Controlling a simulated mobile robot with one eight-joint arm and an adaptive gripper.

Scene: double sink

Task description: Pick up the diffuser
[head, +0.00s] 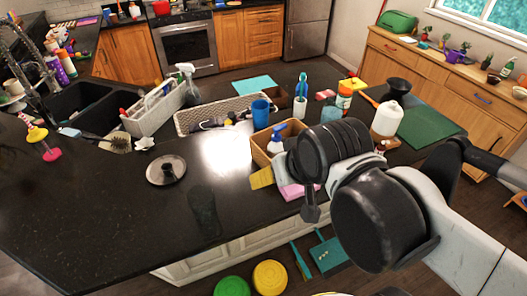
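I cannot tell for sure which object is the diffuser. On the right part of the dark counter (95,205) stand a black flared vessel (399,87) and a white bottle (387,118), both upright. My arm reaches in from the lower right, over the counter's front edge. A dark part that looks like my gripper (311,207) hangs below the wrist, near a pink sponge-like block. Its fingers are mostly hidden by the wrist, so its opening does not show. I see nothing clearly held.
A wooden caddy (263,150) with a spray bottle stands left of my wrist. A blue cup (260,112), orange-labelled bottle (344,96) and green mat (430,127) are nearby. A round dark-handled lid (166,170) lies left. The front-left counter is mostly clear.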

